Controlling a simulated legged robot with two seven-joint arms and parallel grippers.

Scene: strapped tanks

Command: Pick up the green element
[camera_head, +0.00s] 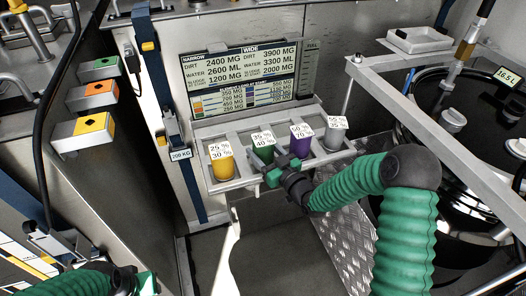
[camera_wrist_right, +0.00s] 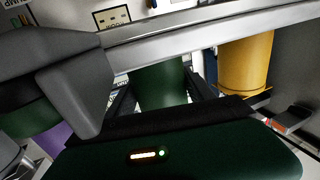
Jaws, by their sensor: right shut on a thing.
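The green element (camera_head: 263,150), a cylinder with a white label reading 35 % and 40 %, stands upright in the rack (camera_head: 222,186) between the yellow and purple ones. My right gripper (camera_head: 277,170) reaches it from the front and is shut on it. In the right wrist view, the green element (camera_wrist_right: 162,84) is between the dark fingers of my right gripper (camera_wrist_right: 160,98), behind the rack's pale bar. The cylinder's lower end is hidden. My left gripper (camera_head: 143,284) shows only partly at the bottom left edge, and its fingers cannot be made out.
A yellow cylinder (camera_head: 220,164) is left of the green one; a purple (camera_head: 300,144) and a grey one (camera_head: 334,137) are to its right. A sign board (camera_head: 250,80) stands behind. Dark tanks (camera_head: 465,120) with a metal frame are at right. Colored boxes (camera_head: 92,95) are at left.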

